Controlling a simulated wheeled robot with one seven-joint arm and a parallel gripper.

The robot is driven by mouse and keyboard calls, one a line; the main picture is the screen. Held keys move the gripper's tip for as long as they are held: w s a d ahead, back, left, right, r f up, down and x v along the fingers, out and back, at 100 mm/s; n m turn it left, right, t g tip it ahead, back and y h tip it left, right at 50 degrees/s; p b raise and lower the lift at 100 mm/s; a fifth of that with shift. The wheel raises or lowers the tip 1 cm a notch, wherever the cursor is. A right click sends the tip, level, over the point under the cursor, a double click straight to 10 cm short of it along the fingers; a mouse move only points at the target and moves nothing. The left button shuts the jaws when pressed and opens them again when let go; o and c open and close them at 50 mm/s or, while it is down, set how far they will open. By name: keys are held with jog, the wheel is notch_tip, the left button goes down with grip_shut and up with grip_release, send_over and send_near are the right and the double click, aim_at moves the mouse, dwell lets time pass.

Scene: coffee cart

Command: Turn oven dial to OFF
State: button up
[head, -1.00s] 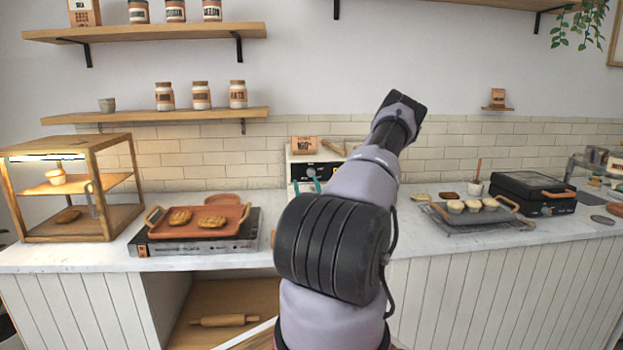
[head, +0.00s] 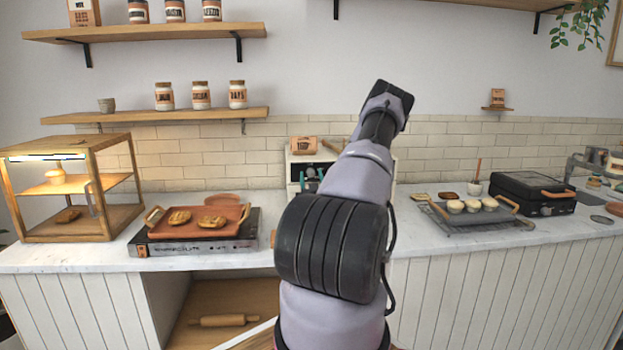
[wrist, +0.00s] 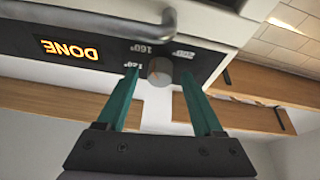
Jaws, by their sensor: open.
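The oven (head: 293,165) is a white box against the back wall, mostly hidden behind my arm in the head view. In the wrist view, which is upside down, its black panel (wrist: 110,57) shows an orange lit DONE display (wrist: 69,50). The small round grey oven dial (wrist: 160,72) sits beside printed 120° and 160° marks; another label is blurred. My gripper (wrist: 160,76) is open, with one teal finger on each side of the dial. I cannot tell whether they touch it. No pointer on the dial is clear. The fingertips show small in the head view (head: 309,181).
A grey bar handle (wrist: 130,22) crosses the oven front close to the dial. On the counter, a tray of baked goods (head: 198,222) and a wooden display case (head: 110,185) stand left; a muffin tray (head: 470,215) and a black press (head: 533,190) stand right.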

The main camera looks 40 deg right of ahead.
grip_shut()
